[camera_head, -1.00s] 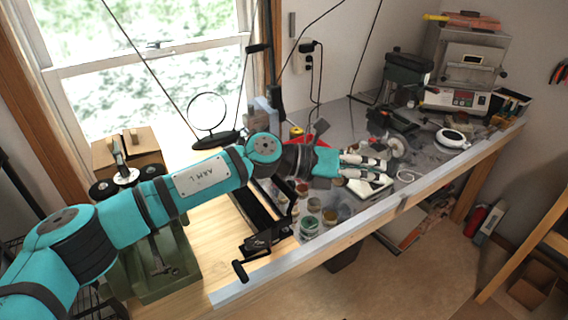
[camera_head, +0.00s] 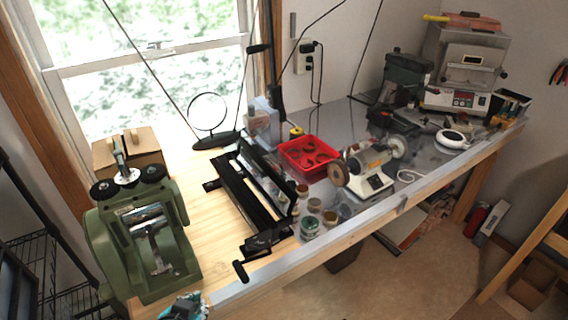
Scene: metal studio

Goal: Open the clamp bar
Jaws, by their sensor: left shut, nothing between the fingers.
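A long black sheet-metal device (camera_head: 232,203) lies across the bench, running from back left to front right. It looks like the one with the clamp bar. A long dark bar (camera_head: 268,180) stands along its right side; whether it is raised cannot be told. A black crank handle (camera_head: 240,271) sits at the device's front end, at the bench edge. My left gripper (camera_head: 184,308) shows only partly at the bottom edge, shut and empty, in front of the green machine and apart from the device. My right gripper is not in view.
A green rolling machine (camera_head: 140,240) stands left of the device. To its right are small jars (camera_head: 310,226), a red tray (camera_head: 308,148) and a bench grinder (camera_head: 368,170). A round mirror (camera_head: 208,112) stands behind. Bare wood lies between the green machine and the device.

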